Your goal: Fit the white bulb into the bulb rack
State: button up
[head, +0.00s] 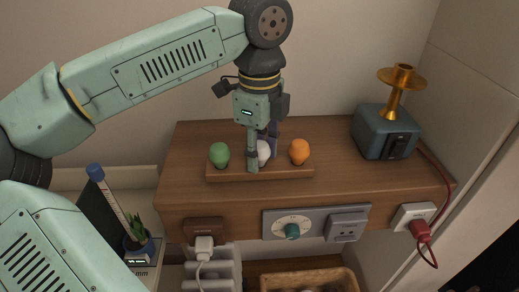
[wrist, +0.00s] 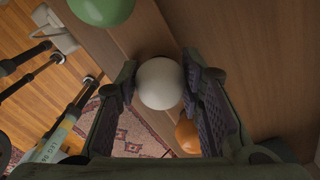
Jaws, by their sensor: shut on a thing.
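The white bulb (head: 263,150) is between the fingers of my gripper (head: 259,160), which is shut on it. It also shows in the wrist view (wrist: 160,83) with a finger on each side. The bulb rack (head: 287,172) is a low wooden strip on top of the wooden cabinet. A green bulb (head: 219,154) stands in the rack on the left and an orange bulb (head: 299,151) on the right. The white bulb is between these two, at the rack's middle. Its lower end is hidden, so I cannot tell whether it is seated.
A teal device with a brass top (head: 387,131) stands at the cabinet's right end. A panel with a dial (head: 292,230), sockets and plugs is on the cabinet's front. A plant (head: 138,235) is at lower left. The cabinet top (head: 328,135) behind the orange bulb is clear.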

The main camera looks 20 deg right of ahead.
jog(key=o, duration=1.3)
jog(key=shift+c, duration=0.2)
jog(key=shift+r+p, duration=2.1)
jog(key=shift+r, duration=0.9)
jog(key=shift+f, duration=0.1)
